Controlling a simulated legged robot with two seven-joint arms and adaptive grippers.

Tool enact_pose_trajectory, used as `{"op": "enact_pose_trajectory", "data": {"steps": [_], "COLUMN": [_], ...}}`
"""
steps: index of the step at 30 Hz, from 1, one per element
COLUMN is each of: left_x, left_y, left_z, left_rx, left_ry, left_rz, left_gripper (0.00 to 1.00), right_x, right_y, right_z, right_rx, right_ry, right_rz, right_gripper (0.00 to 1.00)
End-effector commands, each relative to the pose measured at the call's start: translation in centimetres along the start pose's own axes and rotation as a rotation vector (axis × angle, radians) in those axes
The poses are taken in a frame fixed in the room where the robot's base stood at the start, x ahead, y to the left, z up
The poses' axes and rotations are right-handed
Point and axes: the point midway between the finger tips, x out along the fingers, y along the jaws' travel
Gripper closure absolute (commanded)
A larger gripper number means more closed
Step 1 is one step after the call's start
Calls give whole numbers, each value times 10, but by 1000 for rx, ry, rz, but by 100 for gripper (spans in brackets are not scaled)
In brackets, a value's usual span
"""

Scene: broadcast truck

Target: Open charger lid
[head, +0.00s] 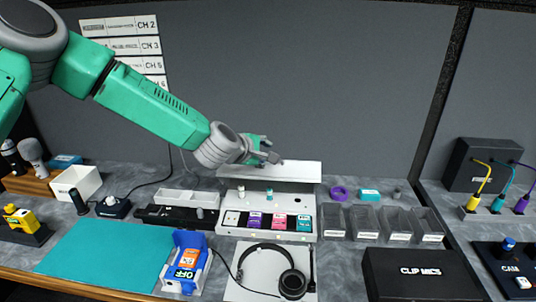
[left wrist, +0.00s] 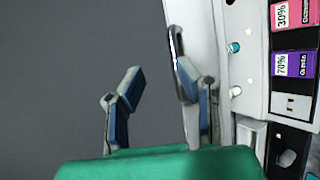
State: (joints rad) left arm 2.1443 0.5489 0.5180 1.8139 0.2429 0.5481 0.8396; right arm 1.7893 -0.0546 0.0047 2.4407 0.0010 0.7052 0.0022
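The white charger (head: 230,228) stands at the middle of the bench, with several coloured packs in its slots in plain view. Its white lid (head: 300,172) is raised at the back, above the packs. My left gripper (head: 268,152) is at the lid's top edge, left of its middle. In the left wrist view my left gripper (left wrist: 160,85) has its two blue-padded fingers apart, with grey wall showing between them. The right-hand finger overlaps the lid (left wrist: 205,40); I cannot tell whether it touches. Pack labels reading 30% and 70% (left wrist: 293,65) show at the right. My right gripper is not in view.
A headset (head: 292,284) lies in front of the charger, beside a blue holder (head: 170,278). Grey bins (head: 367,225) and a black CLIP MICS box (head: 420,272) are to the right. A teal mat (head: 95,255) lies at the left. A grey wall stands behind.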

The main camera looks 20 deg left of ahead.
Motion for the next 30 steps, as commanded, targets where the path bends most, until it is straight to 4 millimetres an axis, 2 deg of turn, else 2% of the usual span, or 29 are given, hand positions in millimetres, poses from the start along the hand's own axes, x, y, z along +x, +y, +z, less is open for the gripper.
{"op": "enact_pose_trajectory", "data": {"steps": [30], "left_x": [-64], "left_y": [31], "left_z": [-4], "left_rx": [-1], "left_ry": [1], "left_rz": [-3], "left_gripper": [71], "right_x": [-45], "right_y": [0], "right_z": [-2], "right_rx": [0], "right_ry": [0], "right_rz": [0], "right_gripper": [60]}}
